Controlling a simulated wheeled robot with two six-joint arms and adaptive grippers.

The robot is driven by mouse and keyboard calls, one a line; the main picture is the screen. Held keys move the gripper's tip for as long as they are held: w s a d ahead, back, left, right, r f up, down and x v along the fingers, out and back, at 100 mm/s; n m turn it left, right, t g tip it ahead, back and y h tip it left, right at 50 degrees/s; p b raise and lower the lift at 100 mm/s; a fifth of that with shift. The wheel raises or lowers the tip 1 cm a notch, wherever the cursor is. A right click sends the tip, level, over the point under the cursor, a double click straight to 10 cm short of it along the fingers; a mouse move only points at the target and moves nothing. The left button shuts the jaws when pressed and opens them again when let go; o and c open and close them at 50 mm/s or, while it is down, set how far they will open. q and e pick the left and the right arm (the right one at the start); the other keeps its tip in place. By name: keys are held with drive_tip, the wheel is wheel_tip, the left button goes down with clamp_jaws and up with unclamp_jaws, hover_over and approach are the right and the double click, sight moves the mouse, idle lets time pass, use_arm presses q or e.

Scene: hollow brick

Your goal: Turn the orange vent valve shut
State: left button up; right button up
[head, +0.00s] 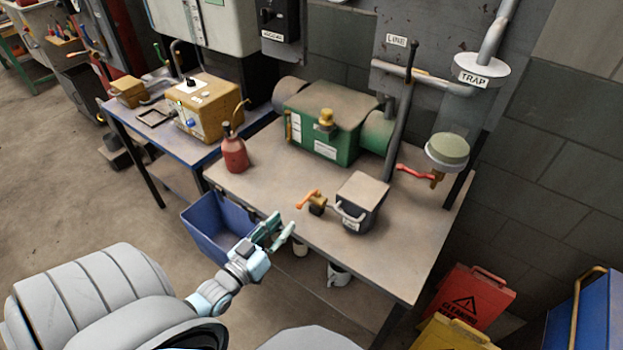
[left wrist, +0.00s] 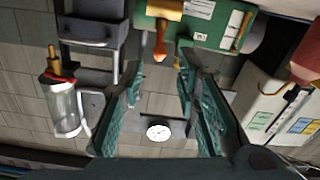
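The orange vent valve handle (head: 309,198) sits on a small brass fitting (head: 318,208) near the front edge of the workbench, left of a dark grey box (head: 361,202). In the left wrist view, which looks upside down, the orange handle (left wrist: 160,46) shows beyond the fingertips, in line with the gap between them. My left gripper (head: 277,234) is in front of the bench edge, by the blue bin, apart from the valve. Its fingers (left wrist: 160,88) are spread with nothing between them. My right gripper is in neither view.
A red bottle (head: 234,154) stands on the bench left of the green machine (head: 330,130). A red-handled valve (head: 415,172) hangs below the trap bowl (head: 447,150). A blue bin (head: 215,228) hangs at the bench front. The bench top around the orange handle is mostly clear.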

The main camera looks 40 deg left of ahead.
sight(313, 192)
use_arm(q)
drive_tip(key=w+b, duration=0.1)
drive_tip(key=w, duration=0.3)
drive_tip(key=w+b, duration=0.1)
drive_tip(key=w, duration=0.4)
drive_tip(key=w+b, duration=0.2)
drive_tip(key=w, duration=0.3)
drive_tip(key=shift+w+a+f, duration=0.1)
drive_tip(key=shift+w+a, duration=0.05)
drive_tip(key=shift+a, duration=0.1)
drive_tip(key=shift+c, duration=0.4)
clamp_jaws()
